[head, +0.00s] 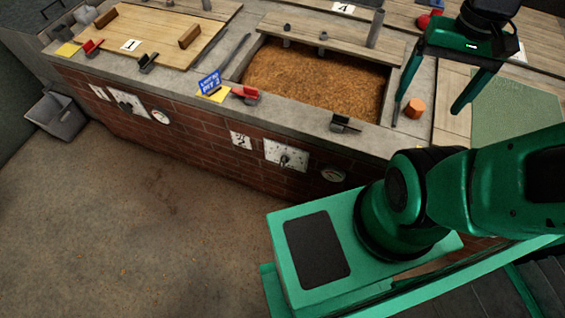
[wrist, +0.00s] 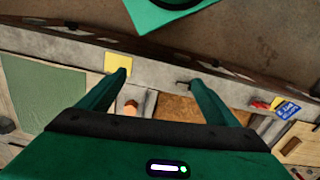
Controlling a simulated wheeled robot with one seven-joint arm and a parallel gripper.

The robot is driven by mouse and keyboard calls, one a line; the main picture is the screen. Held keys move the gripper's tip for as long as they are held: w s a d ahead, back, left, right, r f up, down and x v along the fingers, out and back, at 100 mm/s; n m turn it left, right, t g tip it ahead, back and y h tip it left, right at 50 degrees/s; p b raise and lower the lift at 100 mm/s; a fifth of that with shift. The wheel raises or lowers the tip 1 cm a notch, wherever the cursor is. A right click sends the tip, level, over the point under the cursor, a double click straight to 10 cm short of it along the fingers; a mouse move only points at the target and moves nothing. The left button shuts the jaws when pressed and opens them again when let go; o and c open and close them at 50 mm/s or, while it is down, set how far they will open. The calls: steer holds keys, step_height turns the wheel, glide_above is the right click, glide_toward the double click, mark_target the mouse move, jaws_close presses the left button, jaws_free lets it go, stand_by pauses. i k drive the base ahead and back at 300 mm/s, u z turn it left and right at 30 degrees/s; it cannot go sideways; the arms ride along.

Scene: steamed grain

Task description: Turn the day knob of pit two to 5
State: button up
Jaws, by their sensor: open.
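The day knob (head: 284,160) sits on a white dial plate (head: 272,149) on the brick front, right of a white number plate (head: 241,141) for pit two. The figures round the dial are too small to read. My gripper (head: 428,110) is open and empty, fingers pointing down, above the counter right of the grain pit and well away from the knob. In the wrist view my gripper (wrist: 158,80) shows both fingers spread with nothing between them. I cannot make out the knob in the wrist view.
Pit two (head: 315,80) is open and full of brown grain. Another knob plate (head: 127,102) is farther left. An orange block (head: 415,108) stands near my gripper. A grey bin (head: 57,117) is at left; the floor in front is clear.

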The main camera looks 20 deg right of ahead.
mark_target(284, 160)
steer(key=z, duration=1.2)
steer(key=k, duration=1.55)
steer(key=u, duration=1.6)
steer(key=i, duration=1.05)
